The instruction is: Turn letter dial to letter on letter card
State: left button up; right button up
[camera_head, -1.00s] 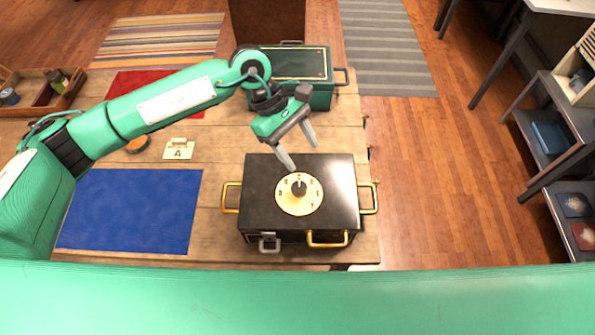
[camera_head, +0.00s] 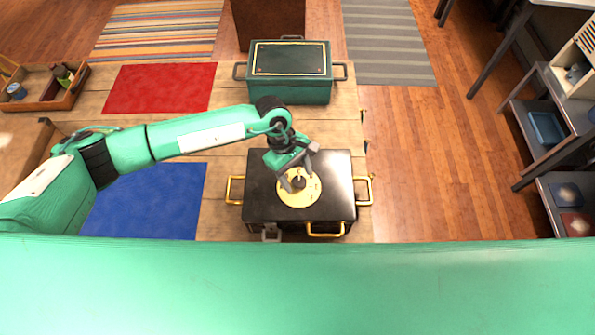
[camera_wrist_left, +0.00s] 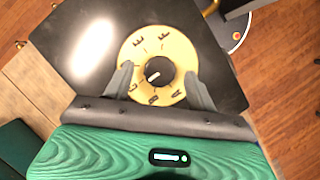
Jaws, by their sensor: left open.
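The letter dial is a round yellow plate (camera_head: 300,199) with a black knob (camera_head: 299,182), set in the top of a black case (camera_head: 335,190). In the left wrist view several letters ring the knob (camera_wrist_left: 160,71), whose white mark points to the lower left of the picture. My left gripper (camera_head: 298,178) is over the dial, open, with its fingers on either side of the knob; I cannot tell whether they touch it. In the left wrist view the gripper (camera_wrist_left: 160,85) spans the knob with gaps. The letter card is hidden, apparently behind my left arm. My right gripper is not in view.
The black case has yellow side handles (camera_head: 364,190) and a grey latch (camera_head: 271,233). A green case (camera_head: 290,90) stands behind it. A red mat (camera_head: 160,88), a blue mat (camera_head: 150,205) and a wooden tray (camera_head: 65,100) lie to the left on the table.

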pick_arm(q)
jog(key=shift+s+d+f, duration=0.15)
jog(key=shift+f, duration=0.35)
